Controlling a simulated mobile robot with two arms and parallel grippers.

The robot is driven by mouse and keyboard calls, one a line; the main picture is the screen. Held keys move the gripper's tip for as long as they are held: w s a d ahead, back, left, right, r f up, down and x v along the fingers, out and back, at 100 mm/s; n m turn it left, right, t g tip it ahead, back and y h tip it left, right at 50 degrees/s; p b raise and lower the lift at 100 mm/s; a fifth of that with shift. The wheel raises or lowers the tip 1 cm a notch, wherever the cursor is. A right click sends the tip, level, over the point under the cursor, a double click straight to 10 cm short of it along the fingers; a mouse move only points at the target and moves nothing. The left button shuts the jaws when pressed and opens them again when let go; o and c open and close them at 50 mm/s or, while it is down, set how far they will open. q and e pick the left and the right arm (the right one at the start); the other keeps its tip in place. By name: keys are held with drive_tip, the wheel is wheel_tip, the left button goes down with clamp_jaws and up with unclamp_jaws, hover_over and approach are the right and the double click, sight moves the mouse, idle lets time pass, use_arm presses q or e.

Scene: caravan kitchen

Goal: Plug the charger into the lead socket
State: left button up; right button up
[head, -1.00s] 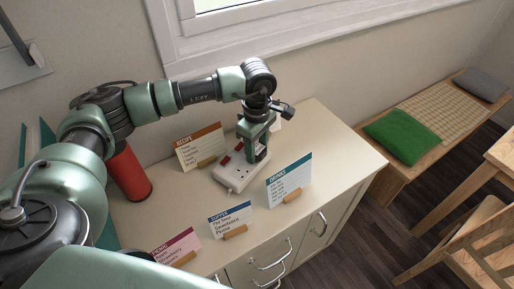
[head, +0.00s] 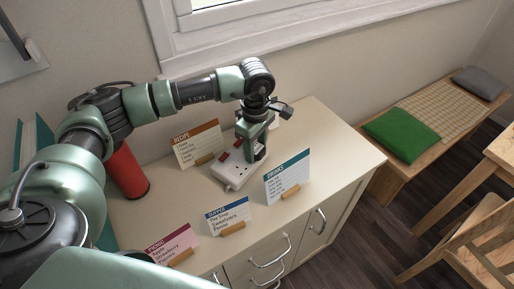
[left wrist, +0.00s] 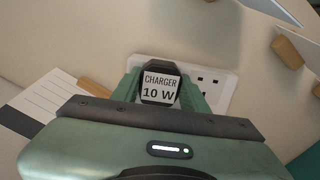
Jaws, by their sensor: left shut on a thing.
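The charger (left wrist: 160,84) is a black block with a white label reading "CHARGER 10 W". My left gripper (head: 250,150) is shut on it, with a green finger on either side. The lead socket (left wrist: 224,84) is a white block with dark pin holes, lying on the cabinet top. It also shows in the head view (head: 232,178), with red switches on top. The gripper and charger are over the socket, covering part of it. The charger's pins are hidden, and I cannot tell whether they are in the holes. My right gripper is not in view.
Cards in wooden stands surround the socket: an orange-topped one (head: 195,143) behind, a teal one (head: 288,174) to the right, a blue one (head: 228,215) and a pink one (head: 172,244) in front. A red cylinder (head: 128,172) stands left. The cabinet top (head: 325,135) is clear at right.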

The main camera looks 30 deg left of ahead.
use_arm(q)
drive_tip(key=shift+s+d+f, duration=0.25)
drive_tip(key=shift+d+f, duration=0.05)
drive_tip(key=shift+f, duration=0.25)
drive_tip(key=o, duration=1.4)
drive_tip(key=shift+o, duration=0.2)
drive_tip(key=shift+r+p, duration=0.4)
drive_tip(key=shift+r, duration=0.1)
drive_tip(key=r+p, duration=0.4)
drive_tip(key=r, duration=0.4)
drive_tip(key=shift+w, duration=0.2)
drive_tip(key=shift+a, duration=0.1)
drive_tip(key=shift+w, duration=0.1)
